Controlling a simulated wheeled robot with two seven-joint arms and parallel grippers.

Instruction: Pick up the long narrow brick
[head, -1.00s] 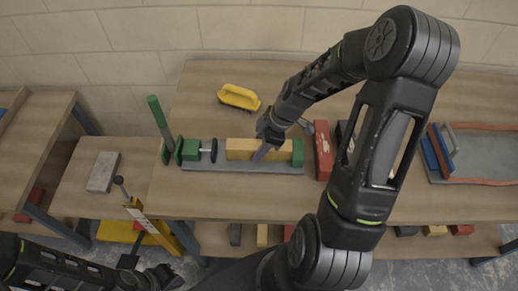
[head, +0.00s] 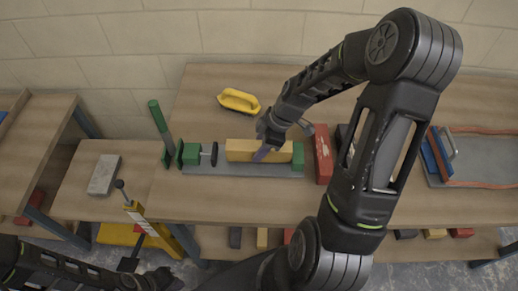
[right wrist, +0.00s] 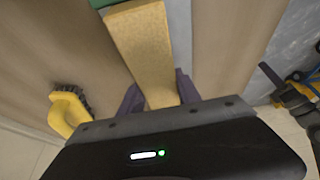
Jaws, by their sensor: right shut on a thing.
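The long narrow brick is yellow (head: 240,146) and lies on a grey-based clamp stand (head: 232,170) on the table, close to a green end block (head: 298,155). I cannot tell whether it is lifted. My right gripper (head: 263,153) is shut on it, and its near finger hides part of the front face. In the right wrist view the brick (right wrist: 143,45) runs between the two purple fingers (right wrist: 158,92). My left gripper (head: 155,278) is low at the left, away from the brick; its jaws are unclear.
A yellow-handled brush (head: 239,100) lies behind the clamp. A red brick (head: 323,153) stands just right of it. A green upright handle (head: 158,118) rises at the clamp's left end. A grey block (head: 103,174) lies on the lower left table. The table's front strip is clear.

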